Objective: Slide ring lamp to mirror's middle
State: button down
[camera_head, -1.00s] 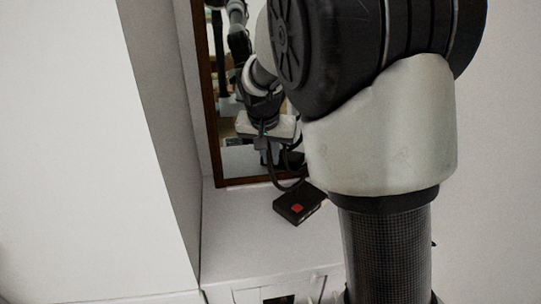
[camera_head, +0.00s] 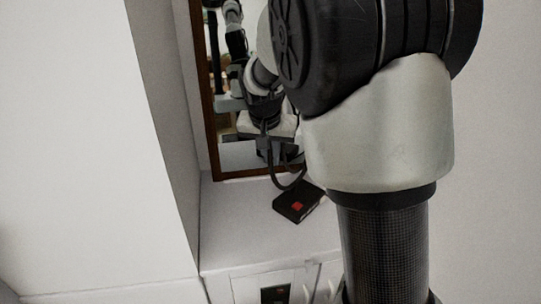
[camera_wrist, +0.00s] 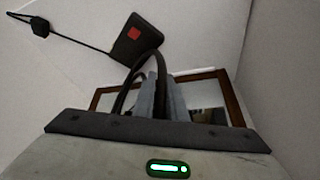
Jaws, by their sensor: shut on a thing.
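The ring lamp appears as a dark curved ring (camera_wrist: 127,88) in the wrist view. A flat black box with a red square (camera_wrist: 137,42) lies at the ring's far side and seems to be joined to it. In the head view the box (camera_head: 300,203) lies on the white cabinet top, just in front of the mirror's lower edge. My gripper (camera_head: 268,155) is in front of the mirror, fingers down. In the wrist view my gripper (camera_wrist: 160,80) is closed at the ring. The wood-framed mirror (camera_head: 240,176) stands against the wall; my arm hides its right part.
The white cabinet top (camera_head: 235,225) is bare left of the box. A tall white wall block (camera_head: 90,150) bounds the left side. In the wrist view a cord runs from the box to a small black piece (camera_wrist: 40,27). My arm and its reflection fill much of the mirror.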

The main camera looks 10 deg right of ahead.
jog(key=c, duration=1.7)
grip_release()
jog(key=shift+w, duration=0.1)
jog(key=p+v, duration=0.1)
jog(key=v, duration=1.6)
jog(key=shift+s+r+p, duration=0.15)
jog(key=shift+s+p, duration=0.05)
jog(key=shift+p, duration=0.1)
jog(key=s+d+n+p, duration=0.1)
jog(key=s+p, duration=0.1)
jog(key=s, duration=0.5)
jog(key=s+d+r+n+t+y+p, duration=0.1)
jog(key=s+n+p, duration=0.1)
jog(key=s, duration=0.6)
jog(key=s+d+r+n+p, duration=0.1)
jog(key=s+d+p, duration=0.1)
jog(key=s+p, duration=0.2)
jog(key=shift+s+r+n+t+y, duration=0.15)
jog(key=shift+s+y, duration=0.05)
jog(key=shift+s, duration=0.75)
jog(key=shift+s+r+n+t+y, duration=0.1)
jog(key=shift+s+n+t+y, duration=0.1)
jog(key=shift+s, duration=0.7)
